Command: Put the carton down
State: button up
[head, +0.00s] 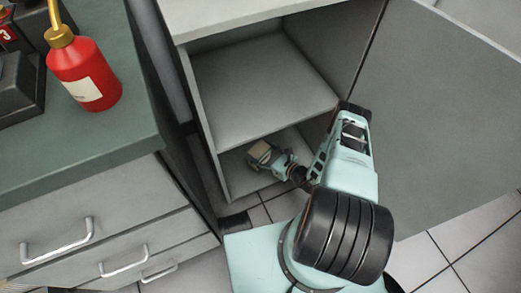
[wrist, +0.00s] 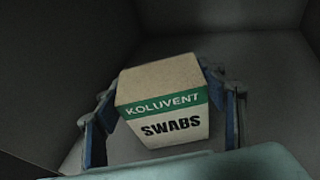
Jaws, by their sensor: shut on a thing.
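The carton (wrist: 165,105) is a small box with a tan top, a green band reading KOLUVENT and the word SWABS on a white side. It sits between the two fingers of my gripper (wrist: 165,110) in the wrist view, and the gripper is shut on it. In the head view my gripper (head: 268,158) is inside the lower compartment of the open cabinet (head: 255,82), with the tan carton (head: 261,151) at its tip. I cannot tell whether the carton's underside touches the compartment floor (head: 238,180).
The cabinet's upper shelf (head: 250,100) is empty and lies above my gripper. The open door (head: 445,110) stands to the right of my arm. A drawer unit (head: 95,215) on the left carries a red bottle (head: 84,75) and dark equipment (head: 20,85).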

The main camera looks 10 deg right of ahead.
jog(key=shift+f, duration=0.35)
jog(key=o, duration=1.3)
jog(key=shift+o, duration=0.2)
jog(key=shift+r, duration=0.15)
